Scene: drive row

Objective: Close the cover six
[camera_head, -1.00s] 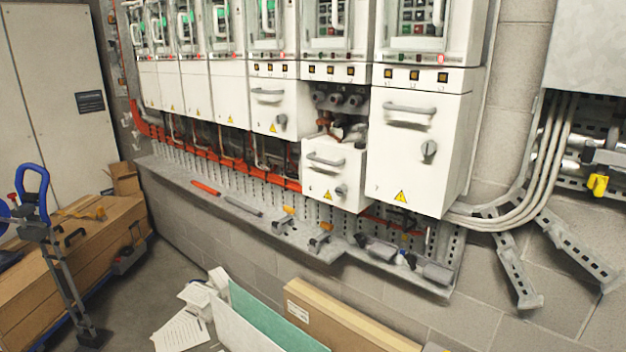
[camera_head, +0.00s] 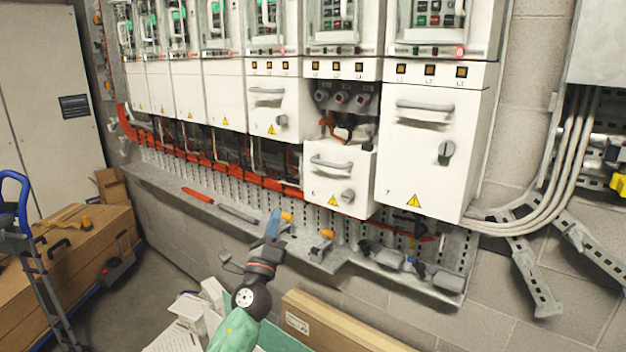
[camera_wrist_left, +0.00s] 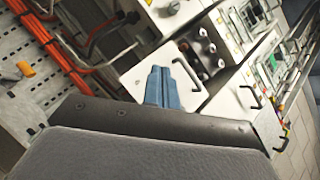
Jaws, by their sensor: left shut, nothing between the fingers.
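Cover six (camera_head: 332,186) is the white box-shaped cover with a grey bar handle (camera_head: 330,163) and a grey knob. It sits lower than its neighbours, and the dark compartment above it (camera_head: 343,98) is exposed, with round terminals and orange-brown parts. My left gripper (camera_head: 272,222) is shut and empty, with blue fingers pointing up, below and left of cover six and apart from it. In the left wrist view the closed fingers (camera_wrist_left: 161,82) show in front of a white cover with a dark handle (camera_wrist_left: 187,72), probably cover six. My right gripper is not in view.
Cover seven (camera_head: 426,150) is closed at the right, cover five (camera_head: 272,108) at the left. A metal ledge (camera_head: 165,187) with tools runs below. Cardboard boxes (camera_head: 335,325) stand on the floor in front. Grey conduits (camera_head: 535,185) bend at the right.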

